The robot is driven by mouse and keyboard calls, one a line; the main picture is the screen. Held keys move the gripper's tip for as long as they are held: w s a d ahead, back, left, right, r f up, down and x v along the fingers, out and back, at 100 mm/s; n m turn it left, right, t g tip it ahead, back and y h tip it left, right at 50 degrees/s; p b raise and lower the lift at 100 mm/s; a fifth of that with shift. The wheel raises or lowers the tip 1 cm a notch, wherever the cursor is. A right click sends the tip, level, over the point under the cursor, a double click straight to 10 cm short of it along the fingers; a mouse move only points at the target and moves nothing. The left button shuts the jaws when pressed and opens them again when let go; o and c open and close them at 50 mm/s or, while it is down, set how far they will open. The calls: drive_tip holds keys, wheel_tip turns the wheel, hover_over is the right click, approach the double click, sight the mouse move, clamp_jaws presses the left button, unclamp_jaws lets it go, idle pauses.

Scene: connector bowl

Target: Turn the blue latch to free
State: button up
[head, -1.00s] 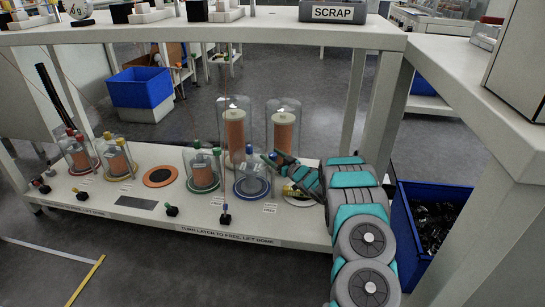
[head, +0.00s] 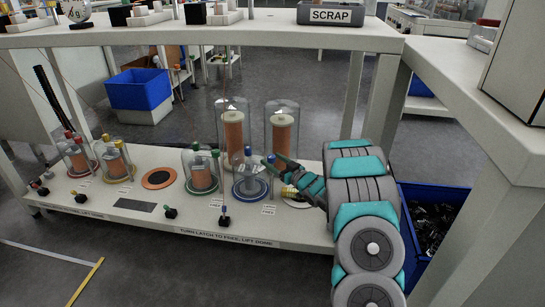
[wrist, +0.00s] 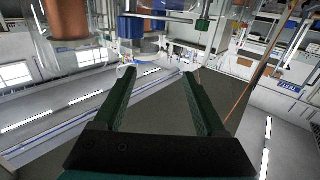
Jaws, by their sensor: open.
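The blue-marked glass dome (head: 250,184) stands on the white lower shelf, with a blue ring at its base and blue pieces (head: 248,151) at its top. I cannot tell for certain which blue part is the latch. My gripper (head: 270,165) is open at the right side of the dome's upper part, fingers pointing left; contact cannot be judged. In the wrist view my open gripper (wrist: 159,73) has nothing between its fingers, with blue blocks (wrist: 131,27) beyond the tips.
A green-marked dome (head: 201,172) stands just left. Two tall domes with orange cylinders (head: 233,130) stand behind. Yellow-marked (head: 118,163) and red-marked (head: 78,160) domes are farther left. The upper shelf (head: 270,33) runs above; a blue bin (head: 432,210) is at right.

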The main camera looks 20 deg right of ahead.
drive_tip(key=s+a, duration=0.2)
drive_tip(key=s, duration=0.5)
drive_tip(key=shift+r, duration=0.3)
drive_tip(key=shift+s+a, duration=0.1)
